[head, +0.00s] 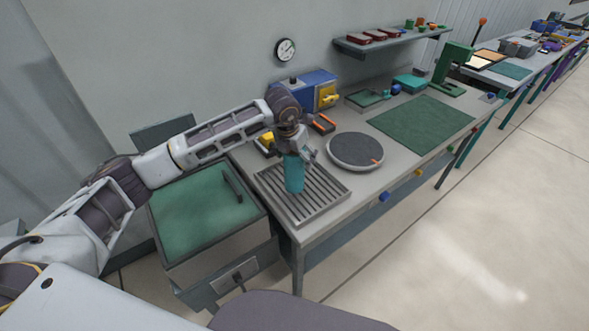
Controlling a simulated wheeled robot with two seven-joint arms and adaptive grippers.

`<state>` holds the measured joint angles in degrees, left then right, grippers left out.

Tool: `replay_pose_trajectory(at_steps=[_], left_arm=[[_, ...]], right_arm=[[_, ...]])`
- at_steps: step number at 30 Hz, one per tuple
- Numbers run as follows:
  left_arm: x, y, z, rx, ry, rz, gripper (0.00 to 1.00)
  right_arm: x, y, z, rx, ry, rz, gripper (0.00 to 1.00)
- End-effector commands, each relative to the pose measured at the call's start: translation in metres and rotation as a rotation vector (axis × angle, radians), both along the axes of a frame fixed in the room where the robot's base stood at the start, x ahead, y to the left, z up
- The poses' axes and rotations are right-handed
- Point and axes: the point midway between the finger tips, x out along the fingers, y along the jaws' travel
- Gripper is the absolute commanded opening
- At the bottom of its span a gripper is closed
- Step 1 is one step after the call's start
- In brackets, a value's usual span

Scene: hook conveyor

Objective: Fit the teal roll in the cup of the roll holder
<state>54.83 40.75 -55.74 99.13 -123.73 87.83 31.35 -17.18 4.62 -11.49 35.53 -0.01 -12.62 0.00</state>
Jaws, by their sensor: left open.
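The teal roll (294,175) stands upright over the grey slatted tray (334,203) at the near left part of the bench. My left gripper (297,151) is open, pointing down at the top of the roll, with its fingers at or around the roll's upper end. Whether the fingers touch the roll is too small to tell. I cannot make out a roll holder or its cup for certain in this view. My right gripper is out of view.
A round grey turntable (355,151) sits right of the tray, with a green mat (422,124) beyond it. A blue box (318,85) stands behind the gripper. A green-topped surface (200,212) lies left. Open floor is at right.

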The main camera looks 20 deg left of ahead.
Motion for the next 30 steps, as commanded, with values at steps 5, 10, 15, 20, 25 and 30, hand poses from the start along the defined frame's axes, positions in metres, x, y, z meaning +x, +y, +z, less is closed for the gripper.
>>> replay_pose_trajectory(at_steps=[5, 10, 15, 20, 25, 30], left_arm=[[-0.0001, 0.0001, 0.0001, 0.000, 0.000, 0.000, 0.88], [-0.0001, 0.0001, 0.0002, 0.000, 0.000, 0.000, 0.74], [-0.0001, 0.0002, 0.0002, 0.000, 0.000, 0.000, 0.52], [-0.0001, 0.0003, 0.0002, 0.000, 0.000, 0.000, 0.31], [-0.0001, 0.0003, 0.0002, 0.000, 0.000, 0.000, 0.09], [0.0006, 0.0002, 0.0017, -0.001, -0.003, 0.000, 0.00]], right_arm=[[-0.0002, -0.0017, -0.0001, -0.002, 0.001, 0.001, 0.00], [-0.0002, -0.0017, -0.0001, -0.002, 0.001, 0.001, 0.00], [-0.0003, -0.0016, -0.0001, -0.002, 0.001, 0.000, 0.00], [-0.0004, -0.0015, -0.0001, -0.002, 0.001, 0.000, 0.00], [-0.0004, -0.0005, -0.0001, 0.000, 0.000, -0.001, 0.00], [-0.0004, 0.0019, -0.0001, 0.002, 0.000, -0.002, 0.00]])
